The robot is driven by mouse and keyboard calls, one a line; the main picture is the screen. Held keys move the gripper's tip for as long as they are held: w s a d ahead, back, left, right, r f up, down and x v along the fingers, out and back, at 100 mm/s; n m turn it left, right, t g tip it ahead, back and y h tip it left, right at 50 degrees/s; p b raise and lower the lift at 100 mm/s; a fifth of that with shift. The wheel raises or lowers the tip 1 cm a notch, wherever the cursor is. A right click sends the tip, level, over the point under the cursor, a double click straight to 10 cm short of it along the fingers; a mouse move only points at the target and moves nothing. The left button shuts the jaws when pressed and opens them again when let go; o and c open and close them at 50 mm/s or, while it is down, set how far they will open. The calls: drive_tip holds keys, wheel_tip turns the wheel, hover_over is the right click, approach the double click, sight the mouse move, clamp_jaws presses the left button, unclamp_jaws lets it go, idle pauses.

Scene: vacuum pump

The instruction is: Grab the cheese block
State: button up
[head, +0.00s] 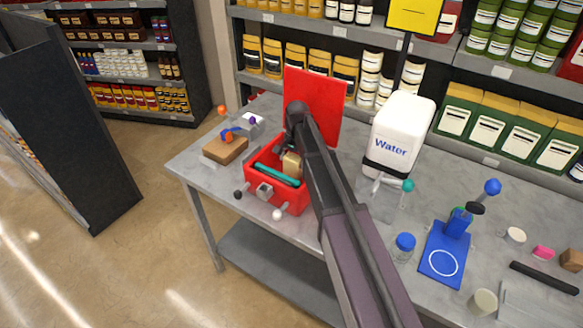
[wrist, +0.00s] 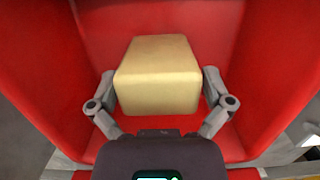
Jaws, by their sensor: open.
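The cheese block (wrist: 158,75) is a pale yellow block inside a red box (wrist: 60,65). In the head view the block (head: 292,166) shows partly beside my arm, within the red box (head: 282,201). My gripper (wrist: 160,88) is open, with one finger on each side of the block. The fingers are close to its left and right faces, and I cannot tell whether they touch. In the head view my arm hides most of the gripper and part of the box.
A raised red lid (head: 318,100) stands behind the box. A teal bar (head: 278,173) lies across the box's near part. A wooden block (head: 225,148) is to the left. A white water jug (head: 402,125) and a blue stand (head: 443,255) are to the right on the grey table (head: 345,235).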

drive_tip(key=shift+c, duration=0.2)
drive_tip(key=c, duration=1)
drive_tip(key=shift+r, duration=0.2)
wheel_tip(320, 180, up, 10)
drive_tip(key=p, duration=1)
drive_tip(key=shift+f, duration=0.15)
